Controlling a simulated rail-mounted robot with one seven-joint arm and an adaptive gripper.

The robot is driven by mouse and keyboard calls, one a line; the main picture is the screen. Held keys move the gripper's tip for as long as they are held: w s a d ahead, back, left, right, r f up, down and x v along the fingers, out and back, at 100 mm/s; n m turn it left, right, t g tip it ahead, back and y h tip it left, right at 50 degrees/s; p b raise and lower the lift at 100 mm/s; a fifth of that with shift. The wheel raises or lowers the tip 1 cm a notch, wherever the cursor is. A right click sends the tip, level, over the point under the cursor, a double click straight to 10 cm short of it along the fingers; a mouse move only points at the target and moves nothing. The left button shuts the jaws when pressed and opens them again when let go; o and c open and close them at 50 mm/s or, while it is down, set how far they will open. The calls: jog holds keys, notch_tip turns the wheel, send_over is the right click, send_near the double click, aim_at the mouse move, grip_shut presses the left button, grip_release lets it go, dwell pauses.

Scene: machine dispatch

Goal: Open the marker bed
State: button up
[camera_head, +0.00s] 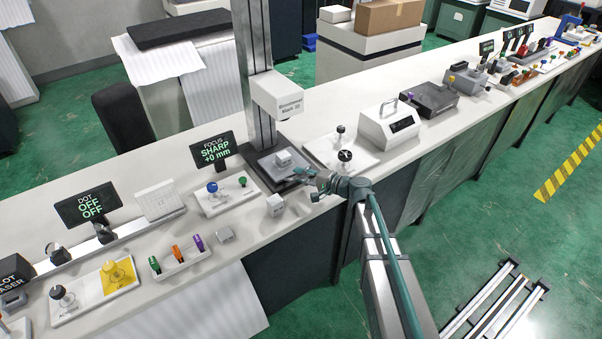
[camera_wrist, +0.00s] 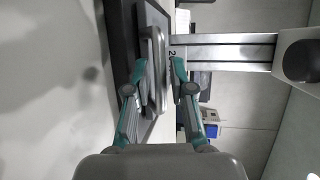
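My gripper (camera_head: 303,174) is at the front right edge of the bed. The column (camera_wrist: 225,52) runs to the right there.
A "FOCUS SHARP +0 mm" display (camera_head: 213,151) and a panel with blue and green knobs (camera_head: 220,197) stand left of the bed. A small white block (camera_head: 274,206) lies in front. A white plate with two knobs (camera_head: 325,155) and a white box (camera_head: 388,123) stand to the right.

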jog(key=shift+a, duration=0.1)
jog(key=shift+c, duration=0.2)
grip_shut()
